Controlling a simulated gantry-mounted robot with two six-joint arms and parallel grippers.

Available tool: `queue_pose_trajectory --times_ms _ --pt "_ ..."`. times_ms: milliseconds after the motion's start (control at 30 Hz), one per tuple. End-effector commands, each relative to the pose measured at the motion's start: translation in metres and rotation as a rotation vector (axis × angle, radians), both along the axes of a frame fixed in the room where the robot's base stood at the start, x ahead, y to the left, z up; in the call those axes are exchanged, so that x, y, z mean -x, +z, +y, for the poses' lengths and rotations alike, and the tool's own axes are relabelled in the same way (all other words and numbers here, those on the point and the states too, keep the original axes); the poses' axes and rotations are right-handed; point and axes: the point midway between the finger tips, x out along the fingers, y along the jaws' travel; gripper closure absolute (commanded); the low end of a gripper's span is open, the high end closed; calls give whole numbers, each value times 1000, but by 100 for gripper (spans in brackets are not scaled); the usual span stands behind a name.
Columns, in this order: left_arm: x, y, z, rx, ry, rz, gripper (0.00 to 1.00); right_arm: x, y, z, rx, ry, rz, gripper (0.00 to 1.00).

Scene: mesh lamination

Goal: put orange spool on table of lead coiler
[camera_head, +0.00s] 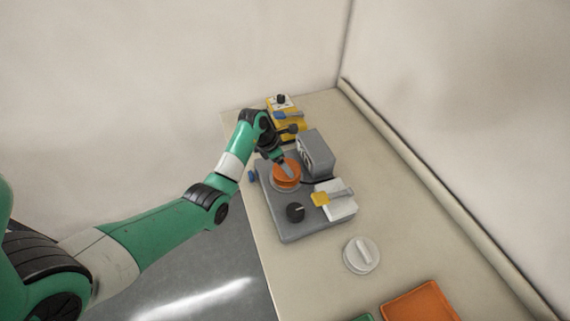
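The orange spool (287,181) sits on the round table of the lead coiler (288,226), a grey machine with a flat base and a raised grey box behind. My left gripper (284,164) comes in from the upper left, with its fingers pointing down at the top of the spool. The fingers overlap the spool's upper part. It is too small to tell whether they are closed on it or apart. My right gripper is not in view.
The coiler carries a black knob (295,212) and a white block with a yellow-tipped lever (338,204). A yellow device (283,103) stands behind my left wrist. A white round part (361,255) and an orange tray (421,303) lie nearer. The right side of the tabletop is clear.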

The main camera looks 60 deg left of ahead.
Motion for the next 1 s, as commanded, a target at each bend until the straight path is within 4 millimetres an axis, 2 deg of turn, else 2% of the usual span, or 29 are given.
queue_pose_trajectory --times_ms 133,167,200,433,567,800,1000 --pt "0 -5 0 0 0 0 100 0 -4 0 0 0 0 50" --pt "0 -3 0 0 0 0 8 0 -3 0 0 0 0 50" --pt "0 -3 0 0 0 0 1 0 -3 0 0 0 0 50" --pt "0 -2 0 0 0 0 0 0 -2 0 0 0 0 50" --pt "2 8 0 0 0 0 0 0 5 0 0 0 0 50" --pt "22 60 3 -3 1 -3 0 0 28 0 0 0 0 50" --pt "39 98 4 -2 2 -2 0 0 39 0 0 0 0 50"
